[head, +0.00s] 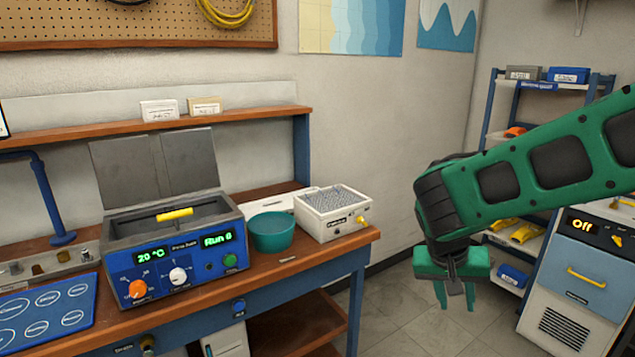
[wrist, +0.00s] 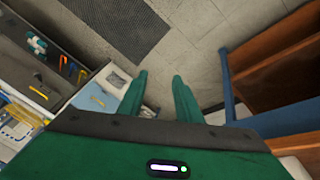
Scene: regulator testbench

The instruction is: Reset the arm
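My green arm (head: 540,165) reaches in from the right in the head view. My gripper (head: 457,292) hangs pointing down over the floor, to the right of the workbench and apart from it. In the wrist view my gripper (wrist: 160,90) shows two green fingers spread apart, with only floor between them. It is open and empty.
The workbench (head: 300,265) carries a blue regulator bath (head: 170,268) reading 20 °C and Run 0, a teal bowl (head: 273,232) and a white bead box (head: 333,213). A blue-fronted cabinet (head: 580,275) reading Off and a shelf rack (head: 490,110) stand right. Floor (head: 400,310) between is clear.

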